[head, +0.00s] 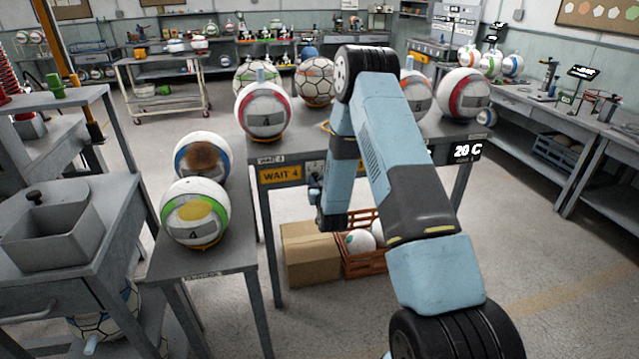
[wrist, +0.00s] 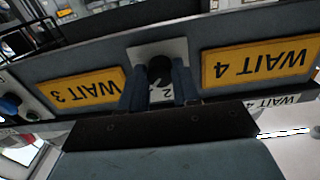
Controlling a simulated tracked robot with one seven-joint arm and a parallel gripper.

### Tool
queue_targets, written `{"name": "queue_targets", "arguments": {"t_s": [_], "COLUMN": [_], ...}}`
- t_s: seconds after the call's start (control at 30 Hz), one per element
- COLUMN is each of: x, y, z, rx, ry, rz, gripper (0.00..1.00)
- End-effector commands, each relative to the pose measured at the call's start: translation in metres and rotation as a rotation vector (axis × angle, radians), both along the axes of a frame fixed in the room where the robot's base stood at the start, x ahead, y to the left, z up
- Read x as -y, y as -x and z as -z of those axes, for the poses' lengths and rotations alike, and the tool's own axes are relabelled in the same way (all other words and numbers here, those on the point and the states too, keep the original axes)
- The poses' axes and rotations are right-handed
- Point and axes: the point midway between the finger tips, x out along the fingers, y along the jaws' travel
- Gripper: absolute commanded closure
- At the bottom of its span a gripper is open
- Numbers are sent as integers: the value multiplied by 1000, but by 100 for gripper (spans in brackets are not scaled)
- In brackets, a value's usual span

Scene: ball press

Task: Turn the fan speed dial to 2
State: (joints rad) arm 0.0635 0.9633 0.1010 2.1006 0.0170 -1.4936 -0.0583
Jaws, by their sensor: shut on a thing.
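The fan speed dial is a black round knob (wrist: 159,69) on a pale plate (wrist: 142,55) on the front rail of the grey table. In the wrist view, which is upside down, it sits between the yellow WAIT 3 and WAIT 4 signs. My gripper (wrist: 157,88) is shut on the knob, one finger on each side. A digit 2 shows on the plate between the fingers; other marks are hidden, and I cannot tell where the knob points.
Several balls stand on the table, one a red-and-white ball (head: 263,111). A low bench (head: 215,262) with two balls is at the left. A cardboard box (head: 311,255) and a crate (head: 365,263) of balls lie under the table. A 20 C display (head: 464,151) hangs at the right.

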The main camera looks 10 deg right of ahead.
Motion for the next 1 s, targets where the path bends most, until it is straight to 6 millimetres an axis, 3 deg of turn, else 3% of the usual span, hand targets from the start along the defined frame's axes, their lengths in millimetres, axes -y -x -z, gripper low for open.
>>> {"name": "queue_targets", "arguments": {"t_s": [0.7,1.0], "x": [1,0], "y": [0,0], "z": [1,1], "rx": [-1,-1], "ry": [577,744], "rz": [1,-2], "gripper": [99,99]}}
